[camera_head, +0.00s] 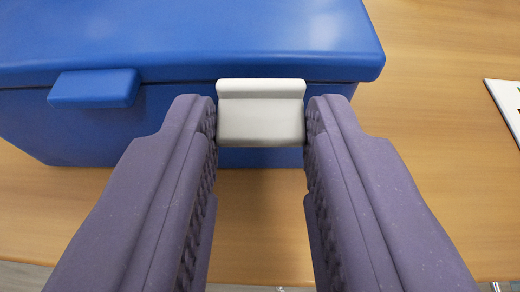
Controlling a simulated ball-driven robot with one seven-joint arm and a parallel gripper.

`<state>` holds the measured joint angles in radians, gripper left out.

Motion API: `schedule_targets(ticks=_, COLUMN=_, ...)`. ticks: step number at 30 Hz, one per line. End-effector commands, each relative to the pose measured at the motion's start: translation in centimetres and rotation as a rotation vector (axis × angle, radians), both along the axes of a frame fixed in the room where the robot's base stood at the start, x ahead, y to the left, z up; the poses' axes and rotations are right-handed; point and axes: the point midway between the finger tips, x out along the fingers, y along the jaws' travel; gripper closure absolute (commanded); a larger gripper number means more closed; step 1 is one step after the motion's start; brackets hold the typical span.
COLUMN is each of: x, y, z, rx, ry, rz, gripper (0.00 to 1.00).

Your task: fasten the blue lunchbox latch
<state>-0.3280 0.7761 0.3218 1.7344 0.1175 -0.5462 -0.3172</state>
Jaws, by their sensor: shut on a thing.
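The blue lunchbox (180,35) fills the upper left of the view, with its lid lying down on the body. A grey-white latch (261,112) sits on its front face across the lid seam. My gripper (261,120) has its two purple fingers at the left and right sides of the latch, shut on it. A blue block-like tab (94,88) sticks out of the front to the left of the latch. The lower edge of the latch hides whether it lies flush against the body.
The lunchbox stands on a wooden table (440,140). A white flat item with dark marks (507,100) lies at the right edge of the view. The table to the right of the box is clear up to that item. The table's front edge shows near the bottom.

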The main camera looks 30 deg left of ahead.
Motion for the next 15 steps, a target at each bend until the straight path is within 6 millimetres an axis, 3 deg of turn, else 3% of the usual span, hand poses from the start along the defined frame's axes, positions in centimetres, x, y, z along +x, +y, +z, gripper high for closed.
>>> schedule_targets(ticks=12, x=0.12, y=0.09, z=0.04, rx=-0.018, ry=0.029, rz=0.001, gripper=0.99)
schedule_targets(ticks=13, x=0.12, y=0.09, z=0.04, rx=-0.018, ry=0.029, rz=0.001, gripper=0.61)
schedule_targets(ticks=15, x=0.12, y=0.09, z=0.05, rx=-0.018, ry=0.029, rz=0.001, gripper=0.45)
